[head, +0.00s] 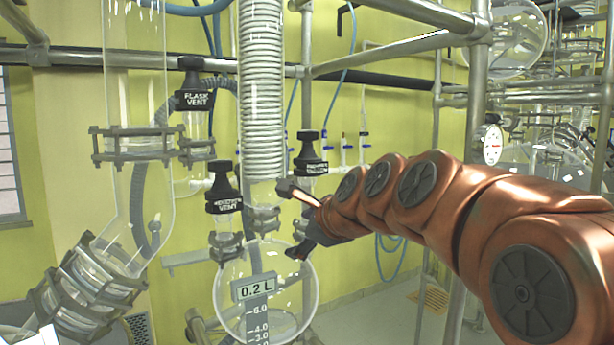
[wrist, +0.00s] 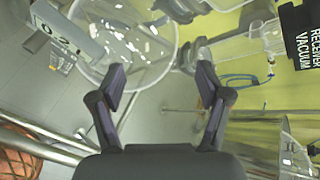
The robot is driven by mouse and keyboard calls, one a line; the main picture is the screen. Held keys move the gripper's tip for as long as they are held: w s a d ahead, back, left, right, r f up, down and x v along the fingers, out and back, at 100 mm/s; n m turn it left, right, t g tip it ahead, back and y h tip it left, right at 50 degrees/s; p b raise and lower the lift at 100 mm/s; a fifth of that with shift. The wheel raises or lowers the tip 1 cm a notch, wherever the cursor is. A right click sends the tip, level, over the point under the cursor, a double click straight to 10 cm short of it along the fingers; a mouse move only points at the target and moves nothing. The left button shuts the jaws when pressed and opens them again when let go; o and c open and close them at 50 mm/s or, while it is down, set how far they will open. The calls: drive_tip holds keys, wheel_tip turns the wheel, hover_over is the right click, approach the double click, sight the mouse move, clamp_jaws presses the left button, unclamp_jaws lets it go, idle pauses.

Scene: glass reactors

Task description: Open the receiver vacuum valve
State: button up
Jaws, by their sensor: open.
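The receiver vacuum valve (head: 311,152) has a black knob with a label too small to read fully in the head view. It stands above and slightly right of my gripper (head: 291,219). In the wrist view its black label (wrist: 306,42), reading "RECEIVER VACUUM", is at the upper right edge, off to the side of the fingers. My gripper (wrist: 161,74) is open, with nothing between its fingers. The round glass receiver (head: 303,272) is just below and left of the fingers in the head view. It also shows at the upper left in the wrist view (wrist: 160,50).
The receiver vent valve (head: 223,188) stands left of my gripper, and the flask vent valve (head: 193,88) is higher up. A glass coil condenser (head: 261,90) hangs between them and the vacuum valve. Metal frame poles (head: 394,55) cross above my arm. A 0.2 L display (head: 254,289) is on the receiver.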

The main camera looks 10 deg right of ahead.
drive_tip(key=w+d+r+m+t, duration=0.25)
drive_tip(key=w+r+m, duration=0.25)
drive_tip(key=r, duration=0.3)
drive_tip(key=m+t+h+b, duration=0.1)
drive_tip(key=m+t, duration=0.3)
drive_tip(key=m, duration=0.3)
approach(313, 134)
drive_tip(key=w, duration=0.2)
drive_tip(key=w+a, duration=0.1)
drive_tip(key=w, duration=0.1)
drive_tip(key=shift+w, duration=0.35)
drive_tip(key=shift+w+a+r+p, duration=0.1)
drive_tip(key=shift+w+a+p, duration=0.15)
drive_tip(key=shift+w, duration=1.05)
drive_tip(key=shift+w+a+f+p, duration=0.15)
drive_tip(key=shift+w+p, duration=0.2)
drive_tip(key=shift+w, duration=0.9)
drive_tip(key=shift+w+a+r+p, duration=0.2)
drive_tip(key=shift+w+p, duration=0.1)
drive_tip(key=shift+w, duration=1)
drive_tip(key=shift+c, duration=0.2)
drive_tip(key=c, duration=1.1)
drive_tip(key=shift+c, duration=0.2)
drive_tip(key=n+y+p, duration=0.1)
drive_tip(key=p, duration=0.1)
drive_tip(key=shift+a+g+y+p, duration=0.1)
drive_tip(key=shift+g+y+p, duration=0.2)
drive_tip(key=shift+g+p, duration=0.05)
drive_tip(key=shift+n+y+p, duration=0.5)
drive_tip(key=shift+y, duration=0.1)
